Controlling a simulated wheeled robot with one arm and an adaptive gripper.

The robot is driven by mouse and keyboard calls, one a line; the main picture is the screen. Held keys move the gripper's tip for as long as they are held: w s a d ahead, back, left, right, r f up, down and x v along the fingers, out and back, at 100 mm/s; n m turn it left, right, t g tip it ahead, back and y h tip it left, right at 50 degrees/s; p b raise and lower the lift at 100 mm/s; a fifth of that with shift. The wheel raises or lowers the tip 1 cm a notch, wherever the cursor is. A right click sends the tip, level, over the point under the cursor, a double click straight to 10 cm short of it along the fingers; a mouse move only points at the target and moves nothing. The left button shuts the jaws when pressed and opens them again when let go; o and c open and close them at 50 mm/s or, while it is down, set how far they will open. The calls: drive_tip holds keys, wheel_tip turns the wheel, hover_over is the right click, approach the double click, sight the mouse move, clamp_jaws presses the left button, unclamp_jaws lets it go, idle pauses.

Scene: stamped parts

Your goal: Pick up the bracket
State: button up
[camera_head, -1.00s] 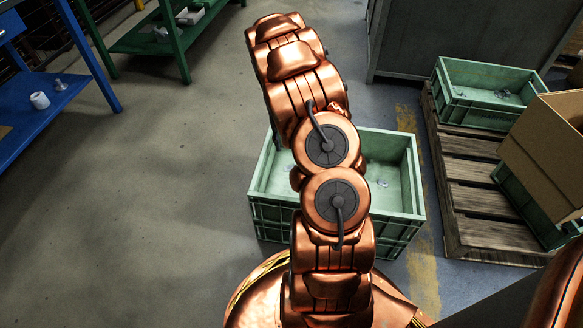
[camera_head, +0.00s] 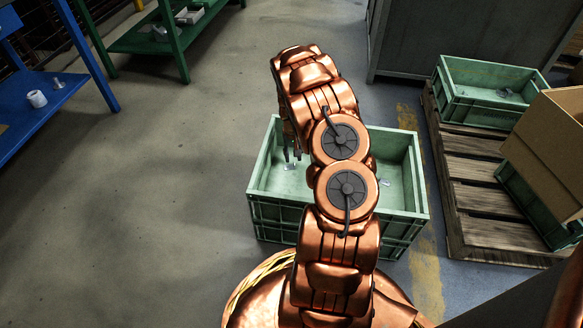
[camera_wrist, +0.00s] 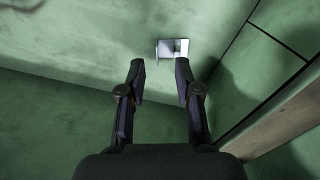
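The bracket (camera_wrist: 166,48) is a small, bright grey metal piece on the green floor of the bin (camera_head: 270,208). In the wrist view it lies just beyond my fingertips, nearer the right finger, with the gap between the fingers empty. My gripper (camera_wrist: 160,70) is open and points down into the bin. In the head view its dark fingers (camera_head: 292,154) show at the left inside of the bin, above a small pale piece (camera_head: 290,167). My arm hides the middle of the bin.
Another small metal piece (camera_head: 385,183) lies in the right part of the bin. The bin walls stand close around my gripper. A wooden pallet (camera_head: 480,200) to the right carries another green bin (camera_head: 470,112) and a cardboard box (camera_head: 545,150).

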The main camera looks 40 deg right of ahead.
sight(294, 162)
wheel_tip(294, 162, down, 3)
drive_tip(key=shift+s+d+f+b, duration=0.1)
drive_tip(key=shift+s+f+b, duration=0.05)
drive_tip(key=shift+b, duration=0.5)
drive_tip(key=shift+c, duration=0.3)
clamp_jaws()
